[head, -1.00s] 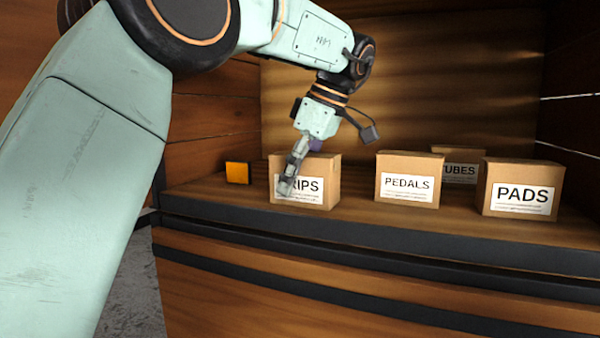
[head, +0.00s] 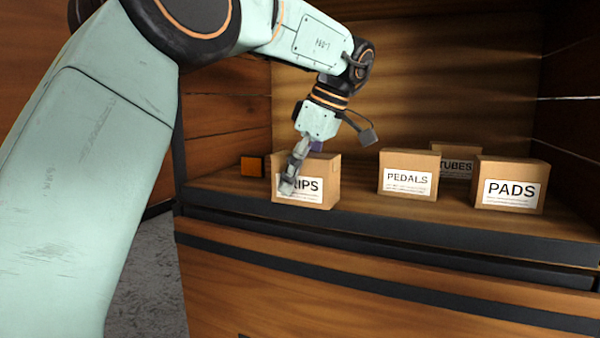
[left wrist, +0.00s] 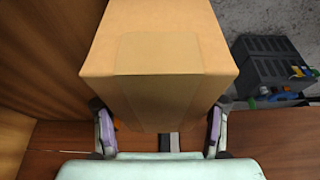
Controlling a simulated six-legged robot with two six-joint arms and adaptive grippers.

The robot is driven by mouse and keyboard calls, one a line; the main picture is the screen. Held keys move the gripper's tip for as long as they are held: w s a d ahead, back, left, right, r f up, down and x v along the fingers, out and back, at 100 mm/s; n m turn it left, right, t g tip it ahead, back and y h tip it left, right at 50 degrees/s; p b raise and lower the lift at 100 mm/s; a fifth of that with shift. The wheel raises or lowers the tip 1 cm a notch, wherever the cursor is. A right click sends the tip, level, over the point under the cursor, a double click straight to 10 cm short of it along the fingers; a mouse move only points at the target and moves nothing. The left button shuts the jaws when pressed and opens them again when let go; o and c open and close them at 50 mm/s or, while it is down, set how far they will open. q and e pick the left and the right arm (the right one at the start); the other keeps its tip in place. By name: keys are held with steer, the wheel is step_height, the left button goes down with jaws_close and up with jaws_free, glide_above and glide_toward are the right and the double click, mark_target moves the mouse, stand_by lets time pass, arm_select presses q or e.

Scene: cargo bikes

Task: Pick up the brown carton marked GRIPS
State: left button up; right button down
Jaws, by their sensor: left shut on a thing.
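The brown carton marked GRIPS (head: 318,190) stands upright near the front edge of the wooden shelf. The first letter of its label is hidden behind a finger of my left gripper (head: 297,165). That gripper is shut on the carton, coming down from above. In the left wrist view the carton (left wrist: 160,60) fills the middle, with its taped top showing, and one finger of the left gripper (left wrist: 160,135) lies on each side of it. I cannot tell any gap between carton and shelf. My right gripper is not in view.
Cartons marked PEDALS (head: 408,178), PADS (head: 510,188) and TUBES (head: 456,163) stand to the right on the shelf. A small orange and black block (head: 252,167) sits left of the GRIPS carton. A dark crate (left wrist: 268,70) with things in it shows in the left wrist view.

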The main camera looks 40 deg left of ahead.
mark_target(313, 154)
arm_select(q)
steer(key=shift+f, duration=0.1)
steer(key=o, duration=1.4)
steer(key=shift+w+a, duration=0.15)
steer(key=shift+c, duration=0.2)
steer(key=shift+r, duration=0.35)
steer(key=v, duration=0.7)
steer(key=shift+f, duration=0.1)
